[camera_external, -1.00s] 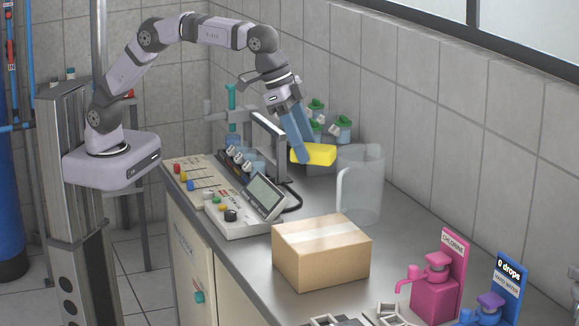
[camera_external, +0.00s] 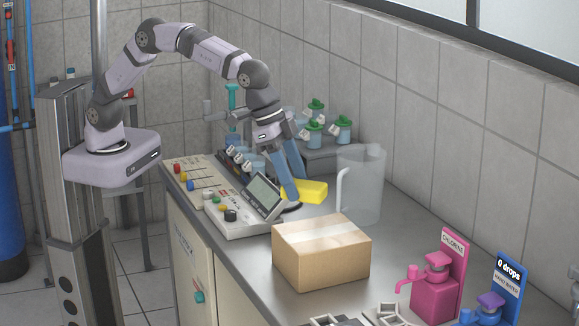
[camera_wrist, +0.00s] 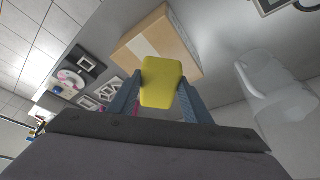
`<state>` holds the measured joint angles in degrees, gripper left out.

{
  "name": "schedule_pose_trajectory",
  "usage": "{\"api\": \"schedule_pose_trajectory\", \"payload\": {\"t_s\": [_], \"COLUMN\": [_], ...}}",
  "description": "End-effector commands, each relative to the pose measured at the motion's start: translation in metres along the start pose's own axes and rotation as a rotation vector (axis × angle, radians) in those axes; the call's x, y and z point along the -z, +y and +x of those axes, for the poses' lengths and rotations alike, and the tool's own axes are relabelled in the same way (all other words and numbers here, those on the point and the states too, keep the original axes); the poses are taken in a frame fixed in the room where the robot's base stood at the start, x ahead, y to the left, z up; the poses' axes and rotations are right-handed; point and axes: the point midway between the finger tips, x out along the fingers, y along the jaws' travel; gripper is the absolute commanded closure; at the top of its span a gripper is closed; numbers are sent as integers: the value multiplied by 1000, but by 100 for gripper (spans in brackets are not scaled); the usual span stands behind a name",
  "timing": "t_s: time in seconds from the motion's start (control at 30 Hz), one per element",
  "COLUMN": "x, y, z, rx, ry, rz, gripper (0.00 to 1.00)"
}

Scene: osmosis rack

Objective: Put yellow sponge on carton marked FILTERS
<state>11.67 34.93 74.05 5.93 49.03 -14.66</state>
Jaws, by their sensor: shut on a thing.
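The yellow sponge (camera_external: 312,191) is between the blue fingers of my gripper (camera_external: 292,190), which is shut on it. In the external view it is above the bench, behind the cardboard carton (camera_external: 318,258) and left of the clear jug. The wrist view shows the sponge (camera_wrist: 161,83) between both fingers, with the carton (camera_wrist: 158,42) beyond it. The carton is closed, with a pale tape strip across its top. No FILTERS marking is legible on the faces I see. The sponge and carton are apart in the external view.
A clear jug (camera_external: 361,186) stands close right of the sponge. A control box with a screen (camera_external: 263,196) is to the left. A pink CHLORINE dispenser (camera_external: 437,285) and a blue one (camera_external: 497,300) stand at the front right. The carton's top is bare.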

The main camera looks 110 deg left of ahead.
Motion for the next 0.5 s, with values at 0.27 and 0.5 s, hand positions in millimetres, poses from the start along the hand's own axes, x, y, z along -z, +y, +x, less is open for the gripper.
{"api": "schedule_pose_trajectory", "payload": {"t_s": [0.27, 0.5], "x": [-14, -16], "y": [0, 0], "z": [32, 38], "rx": [1, 0], "ry": [-3, -1], "rz": [1, 0], "gripper": [76, 76]}}
